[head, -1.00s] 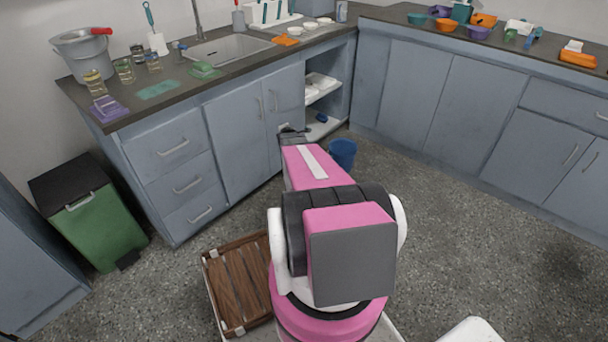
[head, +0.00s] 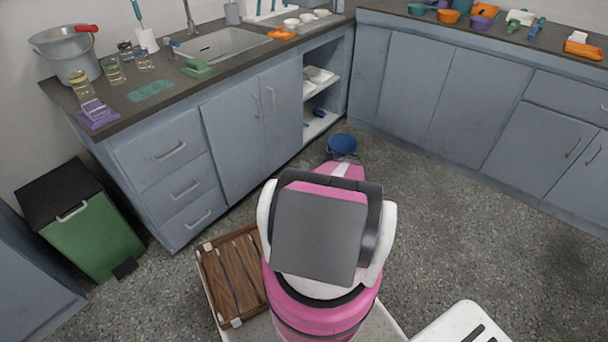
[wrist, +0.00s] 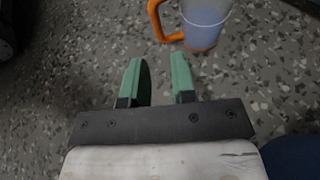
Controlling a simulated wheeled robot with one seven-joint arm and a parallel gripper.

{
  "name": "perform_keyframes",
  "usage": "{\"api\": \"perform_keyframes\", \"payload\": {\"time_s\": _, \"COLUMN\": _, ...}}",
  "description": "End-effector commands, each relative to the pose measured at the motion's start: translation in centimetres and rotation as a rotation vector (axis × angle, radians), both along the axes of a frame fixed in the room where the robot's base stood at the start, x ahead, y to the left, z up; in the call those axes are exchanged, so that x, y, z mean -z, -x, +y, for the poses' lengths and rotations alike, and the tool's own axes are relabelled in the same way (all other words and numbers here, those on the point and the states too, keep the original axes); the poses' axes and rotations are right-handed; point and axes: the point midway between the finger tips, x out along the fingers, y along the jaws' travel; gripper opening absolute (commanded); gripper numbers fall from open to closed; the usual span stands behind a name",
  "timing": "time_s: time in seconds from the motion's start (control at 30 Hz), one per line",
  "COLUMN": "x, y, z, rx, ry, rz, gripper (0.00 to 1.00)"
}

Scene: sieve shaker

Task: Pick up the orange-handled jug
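The orange-handled jug (wrist: 206,22) is at the top of the wrist view, cut off by the frame edge. It has a pale bluish translucent body, an orange base and an orange handle (wrist: 160,22) on its left side. It is over the speckled floor. My gripper (wrist: 160,78) is open, with two green fingers apart and nothing between them. The fingertips point toward the handle and are short of it, not touching. In the head view my arm hides the gripper, and I cannot see the jug there.
A blue bucket (head: 342,145) stands on the floor just beyond my arm; a blue thing (wrist: 292,158) fills the wrist view's lower right corner. A wooden crate (head: 232,275) lies left of my arm. The open shelf (head: 318,122) is behind.

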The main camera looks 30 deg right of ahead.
Motion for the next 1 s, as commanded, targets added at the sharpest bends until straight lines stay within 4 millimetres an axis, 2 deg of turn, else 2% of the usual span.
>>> {"api": "perform_keyframes", "payload": {"time_s": 0.07, "x": 0.6, "y": 0.5, "z": -0.2, "rx": -0.028, "ry": -0.005, "rz": -0.005, "gripper": 0.25}}
{"api": "perform_keyframes", "payload": {"time_s": 0.17, "x": 0.9, "y": 0.6, "z": 0.4, "rx": -0.037, "ry": -0.005, "rz": -0.006, "gripper": 0.25}}
{"api": "perform_keyframes", "payload": {"time_s": 0.4, "x": 2.2, "y": -0.5, "z": 3.5, "rx": -0.037, "ry": -0.006, "rz": -0.005, "gripper": 0.25}}
{"api": "perform_keyframes", "payload": {"time_s": 0.67, "x": 2.8, "y": -1.1, "z": 5.1, "rx": -0.034, "ry": -0.006, "rz": -0.005, "gripper": 0.25}}
{"api": "perform_keyframes", "payload": {"time_s": 1.0, "x": 4.2, "y": -2.6, "z": 8.9, "rx": -0.035, "ry": -0.005, "rz": -0.006, "gripper": 0.25}}
